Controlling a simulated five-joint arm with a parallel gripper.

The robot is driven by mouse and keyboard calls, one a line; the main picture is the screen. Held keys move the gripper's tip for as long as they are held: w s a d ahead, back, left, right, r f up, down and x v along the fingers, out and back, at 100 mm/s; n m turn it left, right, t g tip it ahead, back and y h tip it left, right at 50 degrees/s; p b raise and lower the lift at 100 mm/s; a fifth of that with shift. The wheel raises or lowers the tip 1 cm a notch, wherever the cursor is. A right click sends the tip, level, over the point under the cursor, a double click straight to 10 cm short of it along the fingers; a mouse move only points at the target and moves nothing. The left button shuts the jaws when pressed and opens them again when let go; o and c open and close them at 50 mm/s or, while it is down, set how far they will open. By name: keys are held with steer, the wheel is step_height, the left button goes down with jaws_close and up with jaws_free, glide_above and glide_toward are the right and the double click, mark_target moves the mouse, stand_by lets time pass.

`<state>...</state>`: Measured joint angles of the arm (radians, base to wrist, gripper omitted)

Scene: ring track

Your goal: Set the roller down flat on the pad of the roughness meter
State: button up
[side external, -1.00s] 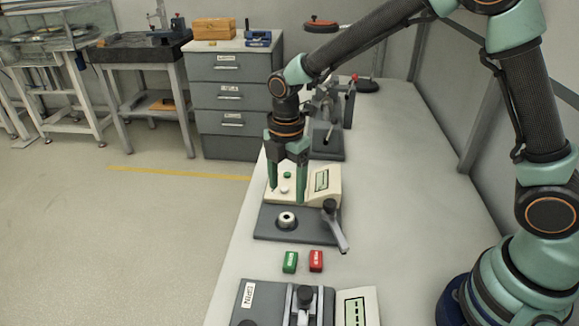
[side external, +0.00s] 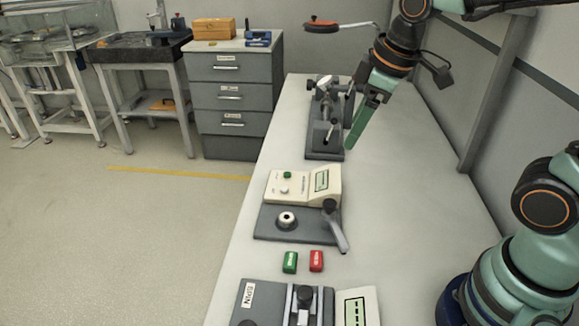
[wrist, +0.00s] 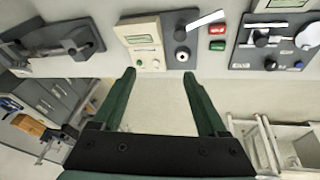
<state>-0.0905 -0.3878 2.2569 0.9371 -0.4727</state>
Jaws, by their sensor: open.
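A small pale ring-shaped piece with a dark centre (side external: 286,220), which looks like the roller, sits flat on a dark grey base plate (side external: 262,233). It also shows in the wrist view (wrist: 183,54). Behind the plate is a cream instrument with a display (side external: 318,181), which may be the roughness meter; I cannot read its label. The pad under the ring cannot be told apart. My gripper (side external: 355,138) is raised beside the back fixture, well away from the ring. In the wrist view its green fingers (wrist: 159,74) are spread with nothing between them.
A green block (side external: 290,262) and a red block (side external: 316,261) lie in front of the plate. A lever with a black knob (side external: 335,222) stands at its right. A device marked SPIN (side external: 262,296) is at the front. A dark fixture (side external: 325,140) stands behind.

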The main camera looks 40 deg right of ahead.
steer(key=s+d+m, duration=0.1)
steer(key=m, duration=0.1)
steer(key=s+d+m+t, duration=0.1)
steer(key=s+m, duration=0.1)
steer(key=s+d+m, duration=0.1)
steer(key=m, duration=0.1)
steer(key=shift+s+r+t, duration=0.25)
steer(key=shift+r+t, duration=0.05)
steer(key=shift+t, duration=0.1)
